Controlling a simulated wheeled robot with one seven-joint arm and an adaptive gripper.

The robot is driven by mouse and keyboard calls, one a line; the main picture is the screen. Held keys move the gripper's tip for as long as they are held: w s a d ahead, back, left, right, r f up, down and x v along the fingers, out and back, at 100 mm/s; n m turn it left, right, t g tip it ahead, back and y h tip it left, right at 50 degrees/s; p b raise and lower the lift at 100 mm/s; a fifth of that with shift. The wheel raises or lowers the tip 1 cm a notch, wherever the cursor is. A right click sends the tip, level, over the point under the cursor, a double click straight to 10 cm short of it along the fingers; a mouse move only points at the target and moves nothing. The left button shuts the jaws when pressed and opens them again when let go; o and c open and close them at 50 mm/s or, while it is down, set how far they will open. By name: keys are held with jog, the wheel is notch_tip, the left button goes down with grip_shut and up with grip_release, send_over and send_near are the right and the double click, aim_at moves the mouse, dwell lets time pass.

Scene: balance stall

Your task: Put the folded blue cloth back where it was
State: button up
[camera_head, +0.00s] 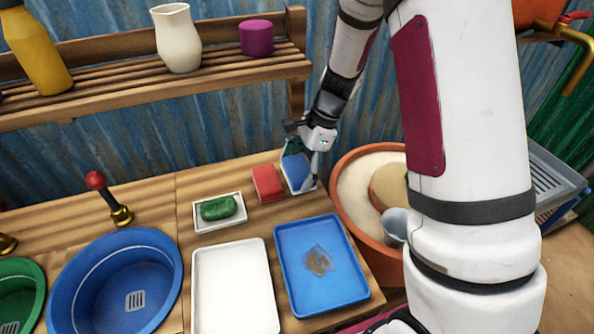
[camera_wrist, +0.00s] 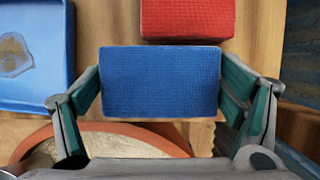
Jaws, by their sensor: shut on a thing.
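The folded blue cloth (camera_head: 296,172) is a flat-topped block at the back right of the wooden counter, just right of the folded red cloth (camera_head: 267,183). My gripper (camera_head: 302,160) points down over it, with one finger on each side. In the wrist view the blue cloth (camera_wrist: 160,82) fills the space between the two fingers, which are shut on its short sides. The red cloth (camera_wrist: 188,18) lies apart from it there. The underside of the blue cloth is hidden, so I cannot tell whether it touches the counter.
A blue tray (camera_head: 283,288) with a brown stain and a white tray (camera_head: 200,290) lie in front. A green sponge sits in a white dish (camera_head: 236,226) to the left. A terracotta tub (camera_head: 340,186) stands close on the right. A slatted shelf (camera_head: 200,87) hangs behind.

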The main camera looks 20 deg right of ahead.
aim_at(298, 159)
jog(key=shift+w+d+f, duration=0.1)
jog(key=shift+w+d, duration=0.1)
jog(key=shift+w, duration=0.55)
jog(key=shift+w+d+f, duration=0.1)
jog(key=shift+w+d, duration=0.05)
jog(key=shift+w, duration=0.6)
jog(key=shift+f, duration=1.7)
jog(key=shift+f+b, duration=0.2)
jog(key=shift+b, duration=0.1)
jog(key=o, duration=1)
jog(key=shift+o, duration=0.2)
jog(key=p+v, duration=0.1)
jog(key=v, duration=1.1)
jog(key=shift+r, duration=0.25)
